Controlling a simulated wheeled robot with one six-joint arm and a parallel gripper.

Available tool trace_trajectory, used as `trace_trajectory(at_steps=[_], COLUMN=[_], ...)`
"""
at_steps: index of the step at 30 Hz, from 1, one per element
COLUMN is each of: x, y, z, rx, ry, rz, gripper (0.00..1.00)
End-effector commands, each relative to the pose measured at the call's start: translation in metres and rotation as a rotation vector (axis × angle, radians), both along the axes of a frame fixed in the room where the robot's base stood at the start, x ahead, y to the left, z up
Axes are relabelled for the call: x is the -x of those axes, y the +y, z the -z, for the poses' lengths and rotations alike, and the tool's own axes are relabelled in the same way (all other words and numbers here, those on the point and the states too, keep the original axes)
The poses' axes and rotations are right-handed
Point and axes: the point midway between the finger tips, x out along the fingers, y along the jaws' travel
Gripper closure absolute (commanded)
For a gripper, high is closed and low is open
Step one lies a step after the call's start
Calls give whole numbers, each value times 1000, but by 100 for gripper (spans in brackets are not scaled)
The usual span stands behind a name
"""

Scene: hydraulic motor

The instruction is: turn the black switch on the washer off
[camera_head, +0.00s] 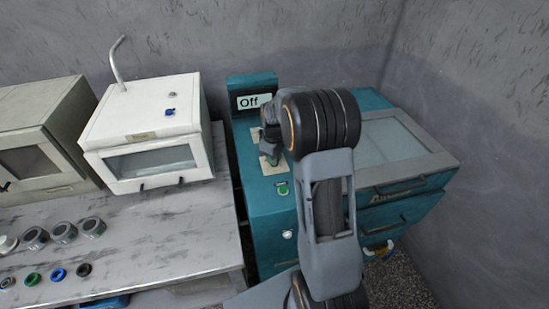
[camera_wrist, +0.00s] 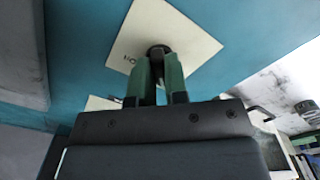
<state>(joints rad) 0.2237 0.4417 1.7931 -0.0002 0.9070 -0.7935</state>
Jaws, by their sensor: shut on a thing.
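The teal washer (camera_head: 270,215) stands right of the table, with a small display (camera_head: 253,101) reading "Off" on its raised back panel. In the wrist view, the black switch (camera_wrist: 158,50) sits on a cream plate (camera_wrist: 190,33) with partly hidden lettering. My gripper (camera_wrist: 160,72) has its green fingers shut on the switch from both sides. In the head view, my gripper (camera_head: 270,158) is over the washer's control panel, and my arm hides the switch there.
A green button (camera_head: 283,188) and a white round knob (camera_head: 288,235) lie nearer on the washer. Its glass-topped lid (camera_head: 385,140) is on the right. A white machine (camera_head: 150,130) and several small round parts (camera_head: 64,232) stand on the table at left. Grey walls close the back and right.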

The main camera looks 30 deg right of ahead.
Motion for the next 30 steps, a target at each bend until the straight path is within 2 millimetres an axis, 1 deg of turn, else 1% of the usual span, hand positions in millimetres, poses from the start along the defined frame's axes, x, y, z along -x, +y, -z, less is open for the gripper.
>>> trace_trajectory(at_steps=[7, 18, 19, 21, 26, 30], x=[0, 0, 0, 0, 0, 0], y=[0, 0, 0, 0, 0, 0], z=[0, 0, 0, 0, 0, 0], rx=[-1, 0, 0, 0, 0, 0], ry=[-1, -1, -1, -1, -1, 0], rz=[-31, -34, -34, -33, -32, -31], gripper=[100, 100, 83, 77, 61, 61])
